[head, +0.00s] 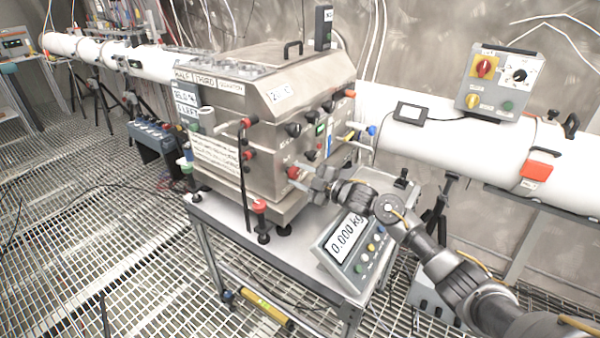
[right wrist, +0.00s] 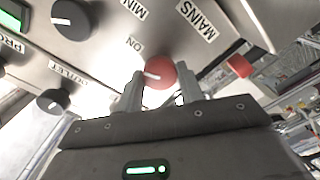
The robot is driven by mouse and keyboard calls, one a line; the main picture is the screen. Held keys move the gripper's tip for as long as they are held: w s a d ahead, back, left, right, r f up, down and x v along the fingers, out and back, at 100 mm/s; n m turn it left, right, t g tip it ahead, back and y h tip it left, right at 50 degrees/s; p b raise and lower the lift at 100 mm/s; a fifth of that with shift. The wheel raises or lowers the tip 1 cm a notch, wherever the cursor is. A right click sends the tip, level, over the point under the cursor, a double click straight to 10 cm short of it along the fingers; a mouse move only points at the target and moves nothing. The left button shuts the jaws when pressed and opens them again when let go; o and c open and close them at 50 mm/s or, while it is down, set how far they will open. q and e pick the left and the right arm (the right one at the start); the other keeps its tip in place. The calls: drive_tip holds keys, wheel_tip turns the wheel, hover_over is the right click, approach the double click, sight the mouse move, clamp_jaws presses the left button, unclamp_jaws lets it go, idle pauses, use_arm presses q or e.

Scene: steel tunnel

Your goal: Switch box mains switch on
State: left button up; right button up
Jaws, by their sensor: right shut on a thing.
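The steel switch box (head: 290,95) stands on a small wheeled table. Its mains switch is a round red knob (head: 292,172) low on the panel, also in the right wrist view (right wrist: 160,74), near the labels "MAINS" and "ON". A short white line on the knob points left in the right wrist view. My right gripper (head: 303,180) is at the panel, its two fingers (right wrist: 158,88) on either side of the red knob, shut on it. The fingers partly hide the knob in the head view. My left gripper is not in view.
Black knobs (right wrist: 74,18) sit near the red one, and another red part (right wrist: 240,66) is to its right. A scale (head: 345,245) reading 0.000 kg stands at the table's front right, under my right arm. A white pipe (head: 450,145) runs behind.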

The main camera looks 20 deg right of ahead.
drive_tip(key=shift+m+p, duration=0.7)
drive_tip(key=shift+m, duration=1.1)
drive_tip(key=shift+f, duration=0.1)
drive_tip(key=o, duration=1)
